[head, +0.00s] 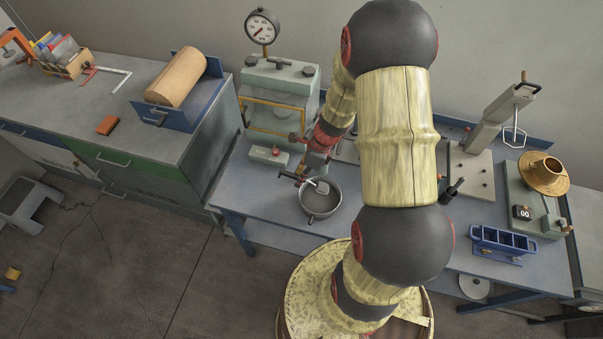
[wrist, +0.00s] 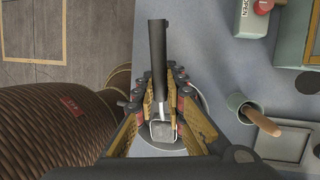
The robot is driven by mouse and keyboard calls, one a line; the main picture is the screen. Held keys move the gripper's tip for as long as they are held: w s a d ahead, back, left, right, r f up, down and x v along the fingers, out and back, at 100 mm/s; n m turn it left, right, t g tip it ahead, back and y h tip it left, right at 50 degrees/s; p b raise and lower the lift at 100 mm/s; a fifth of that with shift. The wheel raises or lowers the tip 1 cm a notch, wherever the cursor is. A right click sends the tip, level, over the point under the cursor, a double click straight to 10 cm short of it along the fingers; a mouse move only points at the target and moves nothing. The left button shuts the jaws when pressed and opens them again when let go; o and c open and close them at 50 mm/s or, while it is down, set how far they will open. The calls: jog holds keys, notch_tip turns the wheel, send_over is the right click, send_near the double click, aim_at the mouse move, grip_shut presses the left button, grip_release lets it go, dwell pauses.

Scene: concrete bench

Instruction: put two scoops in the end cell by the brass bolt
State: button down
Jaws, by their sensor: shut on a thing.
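My gripper (head: 308,182) is shut on a scoop, which shows in the wrist view as a dark round handle (wrist: 158,50) and a pale square head (wrist: 163,131) between the fingers. In the head view the scoop's head (head: 322,187) is over the dark grey pan (head: 320,211); I cannot tell whether it touches the contents. The blue celled mould (head: 503,240) sits at the bench's right front, well away from my gripper. Its cells look dark inside.
A press with a gauge (head: 262,27) stands behind the pan, with a red-knobbed box (head: 268,154) beside it. A cup with a wooden handle (wrist: 262,122) is near my gripper in the wrist view. My arm hides the bench's middle.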

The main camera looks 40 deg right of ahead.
jog(key=shift+w+a+r+g+h+p, duration=0.2)
jog(key=shift+r+g+h+p, duration=0.25)
jog(key=shift+p, duration=1.3)
jog(key=shift+p, duration=0.3)
jog(key=shift+w+f+h+p, duration=0.15)
jog(key=shift+h+p, duration=0.1)
jog(key=shift+p, duration=0.35)
jog(key=shift+a, duration=0.15)
